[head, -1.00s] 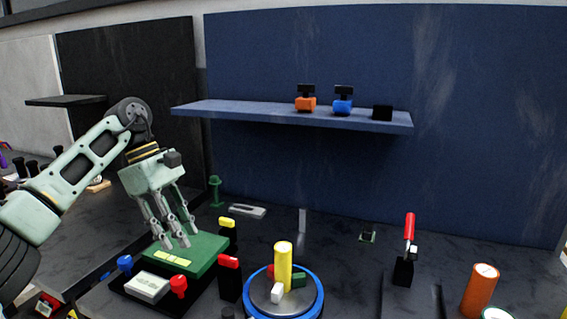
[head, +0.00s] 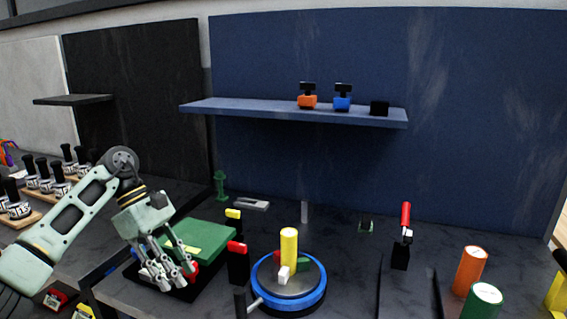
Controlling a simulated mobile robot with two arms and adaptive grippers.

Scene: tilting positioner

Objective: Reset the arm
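My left gripper (head: 178,282) hangs fingers down over the front of a black base (head: 208,278) with a green-topped box (head: 205,240). Its fingers look parted, with no object clearly held. They cover most of the white block and the red and blue knobs on that base, so contact cannot be told. The round positioner (head: 318,295) with a blue rim and grey disc stands to the right. A yellow cylinder (head: 289,247), a white block (head: 284,274) and a green block (head: 304,265) are on its disc. My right gripper is out of view.
Black posts with a red top (head: 237,248) and a yellow top (head: 233,214) stand between the gripper and positioner. A red-handled clamp (head: 406,222), an orange cylinder (head: 470,270) and a green cylinder (head: 483,300) are at right. A blue shelf (head: 290,110) crosses the back wall.

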